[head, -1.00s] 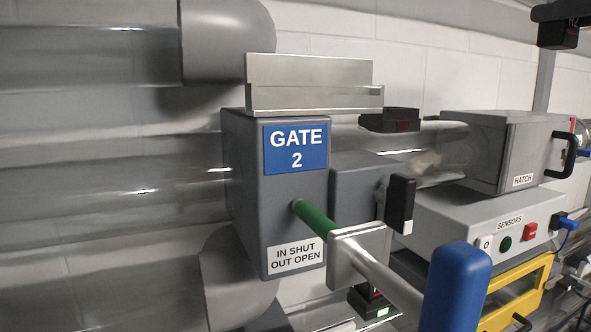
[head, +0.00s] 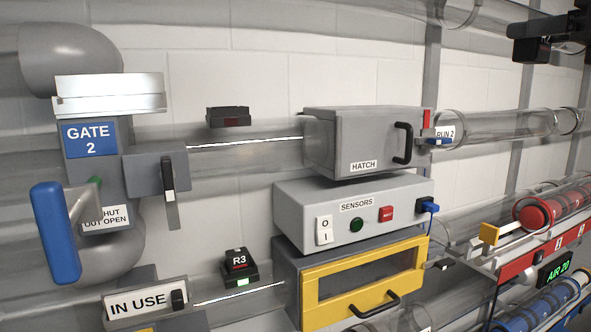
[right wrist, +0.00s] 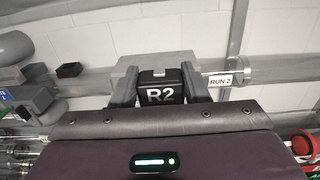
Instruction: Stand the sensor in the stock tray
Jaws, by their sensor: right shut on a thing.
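The black sensor marked R2 (right wrist: 160,94) is held between the two fingers of my right gripper (right wrist: 160,88) in the right wrist view. In the head view my right gripper (head: 540,40) is at the top right, in front of the upper tube and to the right of the hatch, with a dark block in it. The block's label is not readable there. I cannot make out the stock tray for certain in either view. My left gripper is not in view.
The grey hatch box (head: 345,140) stands above the SENSORS box (head: 300,205) and a yellow-framed door (head: 365,275). Sensor R3 (head: 238,262) sits on the lower tube, another sensor (head: 228,117) on the upper. A red-fronted rack (head: 520,255) is at right.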

